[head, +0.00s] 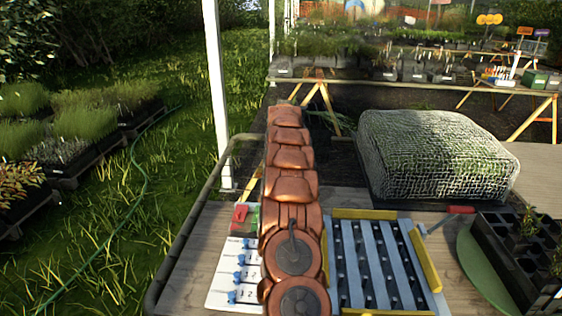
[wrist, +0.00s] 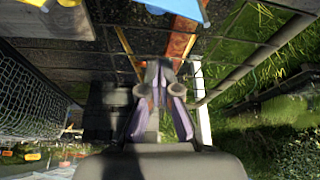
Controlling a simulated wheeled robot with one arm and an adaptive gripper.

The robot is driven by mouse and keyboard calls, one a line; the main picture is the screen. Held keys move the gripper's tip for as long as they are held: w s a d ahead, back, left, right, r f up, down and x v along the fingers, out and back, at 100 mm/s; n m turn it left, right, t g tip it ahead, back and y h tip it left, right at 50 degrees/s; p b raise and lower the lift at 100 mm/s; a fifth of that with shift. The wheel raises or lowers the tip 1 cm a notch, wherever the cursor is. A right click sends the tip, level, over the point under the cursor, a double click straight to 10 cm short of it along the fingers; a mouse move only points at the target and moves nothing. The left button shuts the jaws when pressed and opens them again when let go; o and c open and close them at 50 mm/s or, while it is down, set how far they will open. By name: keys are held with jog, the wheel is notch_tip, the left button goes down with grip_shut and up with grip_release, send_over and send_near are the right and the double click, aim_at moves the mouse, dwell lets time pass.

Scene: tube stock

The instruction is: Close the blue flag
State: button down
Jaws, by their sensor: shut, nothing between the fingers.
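Several small blue pieces, possibly flags, sit in a column on a white numbered panel (head: 218,290) at the lower left of the bench in the head view. One blue piece (head: 239,259) is near the panel's middle; I cannot tell which is the blue flag, or whether any is open or closed. My copper arm covers the panel's right side. My gripper (wrist: 160,72) shows in the wrist view, its purple fingers together at the tips and empty. It is hidden in the head view. I cannot tell its distance from the panel.
A red piece (head: 240,213) and a green piece (head: 253,218) lie above the panel. Right of my arm is a blue-slatted tray (head: 365,262) with yellow edges. A netted block of plants (head: 430,150) and a black cell tray (head: 512,262) are further right. A white post (head: 216,90) stands behind.

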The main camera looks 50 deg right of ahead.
jog(key=shift+s+a+f+p, duration=0.25)
jog(key=shift+s+f+p, duration=0.1)
jog(key=shift+f, duration=0.25)
jog(key=shift+s+a+f+p, duration=0.3)
jog(key=shift+f, duration=0.25)
jog(key=shift+s+a+f+p, duration=0.25)
jog(key=shift+s+f+p, duration=0.1)
jog(key=shift+f, duration=0.25)
